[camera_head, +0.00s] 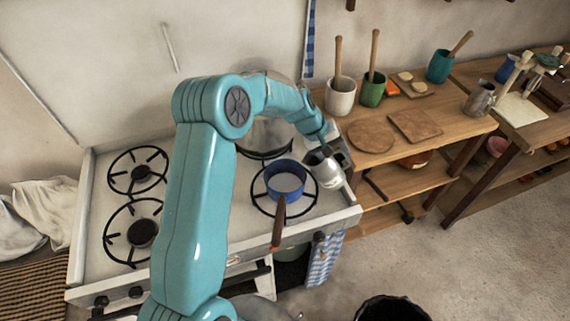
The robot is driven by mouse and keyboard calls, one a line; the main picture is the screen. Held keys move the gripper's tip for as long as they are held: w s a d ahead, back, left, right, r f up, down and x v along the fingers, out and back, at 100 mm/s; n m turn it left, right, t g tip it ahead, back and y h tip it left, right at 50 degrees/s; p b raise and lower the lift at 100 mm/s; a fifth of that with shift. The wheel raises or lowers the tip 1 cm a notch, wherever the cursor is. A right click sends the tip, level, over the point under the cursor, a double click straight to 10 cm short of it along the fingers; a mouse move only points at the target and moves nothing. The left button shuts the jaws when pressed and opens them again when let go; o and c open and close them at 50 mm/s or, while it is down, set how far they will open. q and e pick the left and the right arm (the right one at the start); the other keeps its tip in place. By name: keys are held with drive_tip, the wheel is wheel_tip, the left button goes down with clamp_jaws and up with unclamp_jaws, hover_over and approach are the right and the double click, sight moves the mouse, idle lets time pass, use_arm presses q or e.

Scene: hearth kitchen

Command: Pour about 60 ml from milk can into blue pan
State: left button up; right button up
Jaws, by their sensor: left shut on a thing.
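The blue pan (285,172) stands on the front right burner of the stove, its brown handle pointing to the front. White liquid shows inside it. My left gripper (328,146) is shut on the grey metal milk can (327,171), just right of the pan. The can is tilted, with its dark mouth toward the pan and close to its right rim. I cannot make out a stream between them. The gripper's fingers are small and partly hidden by the arm and can. My right gripper is not in view.
A large pot (266,135), partly hidden by my arm, stands on the back right burner. The left burners (141,232) are empty. The wooden counter (455,125) on the right holds a white crock (340,97), a green cup (372,92) and boards (415,125).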

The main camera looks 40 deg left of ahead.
use_arm(q)
drive_tip(key=shift+w+d+f+g+y, duration=0.4)
drive_tip(key=shift+w+d+g, duration=0.15)
drive_tip(key=shift+w, duration=0.1)
drive_tip(key=shift+w+d+f+g+y, duration=0.25)
drive_tip(key=shift+w+d+g+y, duration=0.2)
drive_tip(key=shift+w+g+y, duration=0.1)
drive_tip(key=shift+w+d+f+g+y, duration=0.25)
drive_tip(key=shift+w+d+g+y, duration=0.2)
drive_tip(key=shift+w+g, duration=0.1)
drive_tip(key=shift+w+d+f+g+y, duration=0.35)
drive_tip(key=shift+w+f+g+y, duration=0.15)
drive_tip(key=shift+f+g+y, duration=0.1)
drive_tip(key=shift+w, duration=0.1)
